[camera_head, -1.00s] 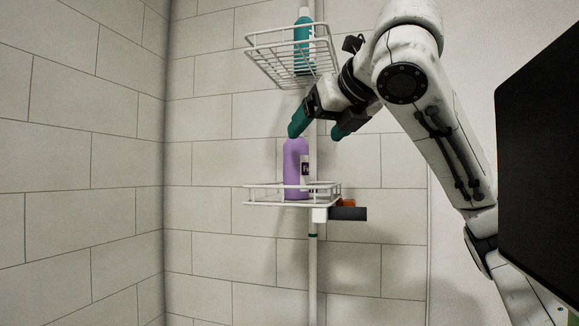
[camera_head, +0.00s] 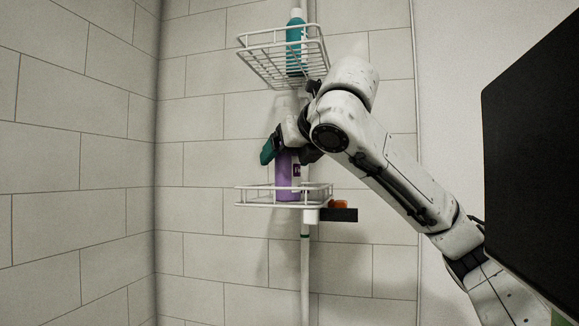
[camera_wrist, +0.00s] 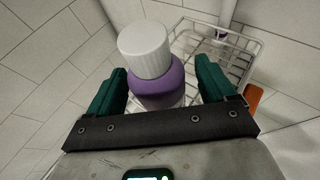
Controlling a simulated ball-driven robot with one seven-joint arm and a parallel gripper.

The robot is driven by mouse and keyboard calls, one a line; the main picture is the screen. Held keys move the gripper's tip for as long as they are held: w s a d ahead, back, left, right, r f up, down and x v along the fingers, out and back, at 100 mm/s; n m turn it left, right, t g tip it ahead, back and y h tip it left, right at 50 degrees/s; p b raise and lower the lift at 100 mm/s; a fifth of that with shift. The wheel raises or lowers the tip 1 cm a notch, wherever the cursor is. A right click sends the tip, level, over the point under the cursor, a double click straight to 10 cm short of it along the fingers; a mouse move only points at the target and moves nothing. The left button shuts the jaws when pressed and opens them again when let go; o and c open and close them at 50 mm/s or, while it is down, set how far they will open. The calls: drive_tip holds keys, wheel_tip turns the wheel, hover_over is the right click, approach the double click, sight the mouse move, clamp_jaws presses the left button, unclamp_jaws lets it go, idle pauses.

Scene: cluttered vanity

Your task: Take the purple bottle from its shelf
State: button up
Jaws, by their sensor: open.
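The purple bottle (camera_head: 286,177) stands upright on the lower wire shelf (camera_head: 262,204). In the wrist view its white cap (camera_wrist: 145,48) and purple shoulder (camera_wrist: 160,88) show between the two green fingers. My gripper (camera_wrist: 160,85) is open, with one finger on each side of the bottle and a visible gap at least on the right. In the head view my gripper (camera_head: 284,150) is at the bottle's upper part and hides its top. The lower wire shelf also shows in the wrist view (camera_wrist: 235,65), behind the bottle.
An upper wire basket (camera_head: 262,42) with a teal bottle (camera_head: 294,48) hangs above my arm. An orange item (camera_head: 339,204) and a dark bar (camera_head: 338,215) are at the lower shelf's right. Tiled walls (camera_head: 80,150) meet in a corner at left. A dark panel fills the right edge.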

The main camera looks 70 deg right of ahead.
drive_tip(key=shift+c, duration=0.3)
drive_tip(key=c, duration=1.1)
drive_tip(key=shift+r, duration=0.1)
drive_tip(key=shift+c, duration=0.2)
